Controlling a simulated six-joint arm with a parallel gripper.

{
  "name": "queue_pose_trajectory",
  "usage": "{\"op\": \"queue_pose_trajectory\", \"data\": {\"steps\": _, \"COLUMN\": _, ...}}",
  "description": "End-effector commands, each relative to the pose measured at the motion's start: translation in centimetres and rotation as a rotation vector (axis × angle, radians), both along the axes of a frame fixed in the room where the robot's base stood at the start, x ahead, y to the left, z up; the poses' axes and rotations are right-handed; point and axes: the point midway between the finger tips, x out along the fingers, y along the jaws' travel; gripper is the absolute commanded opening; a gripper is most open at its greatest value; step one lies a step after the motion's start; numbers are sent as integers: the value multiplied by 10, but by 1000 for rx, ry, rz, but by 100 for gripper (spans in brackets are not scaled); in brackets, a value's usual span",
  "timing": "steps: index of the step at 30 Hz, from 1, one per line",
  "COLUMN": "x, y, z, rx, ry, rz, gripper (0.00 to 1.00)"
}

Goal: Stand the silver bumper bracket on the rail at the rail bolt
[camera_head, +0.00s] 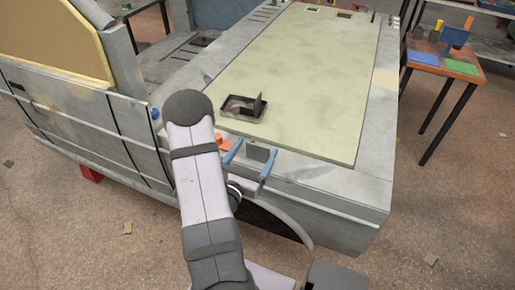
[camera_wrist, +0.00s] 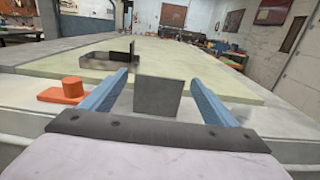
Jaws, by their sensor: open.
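A grey plate-like piece, which looks like the silver bumper bracket (camera_head: 258,153), stands upright on the grey rail at the near edge of the green panel. In the wrist view the bracket (camera_wrist: 157,97) shows its flat face between my two blue fingers, with a gap on each side. My gripper (camera_head: 252,157) is open; its fingertips (camera_wrist: 158,78) are apart and do not visibly touch the bracket. An orange piece with a round knob (camera_wrist: 72,88), possibly the rail bolt, sits left of the bracket. The foot of the bracket is hard to see.
A black tray (camera_head: 228,112) with an upright dark piece (camera_head: 254,104) stands on the green panel (camera_head: 310,100) behind the bracket. The rest of the panel is mostly clear. A side table (camera_head: 462,66) with coloured mats stands at the far right.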

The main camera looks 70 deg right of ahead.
Motion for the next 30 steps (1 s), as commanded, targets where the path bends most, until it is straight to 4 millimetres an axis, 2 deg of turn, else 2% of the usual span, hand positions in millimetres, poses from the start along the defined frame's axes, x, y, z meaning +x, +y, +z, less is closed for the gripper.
{"op": "queue_pose_trajectory", "data": {"steps": 3, "x": 2, "y": 15, "z": 2, "rx": 5, "ry": 1, "rz": 4, "gripper": 81}}
{"op": "queue_pose_trajectory", "data": {"steps": 10, "x": 0, "y": 31, "z": 1, "rx": 1, "ry": 1, "rz": 2, "gripper": 81}}
{"op": "queue_pose_trajectory", "data": {"steps": 26, "x": 0, "y": 33, "z": 0, "rx": -1, "ry": 0, "rz": 0, "gripper": 81}}
{"op": "queue_pose_trajectory", "data": {"steps": 30, "x": -2, "y": 32, "z": 8, "rx": -10, "ry": -4, "rz": -30, "gripper": 81}}
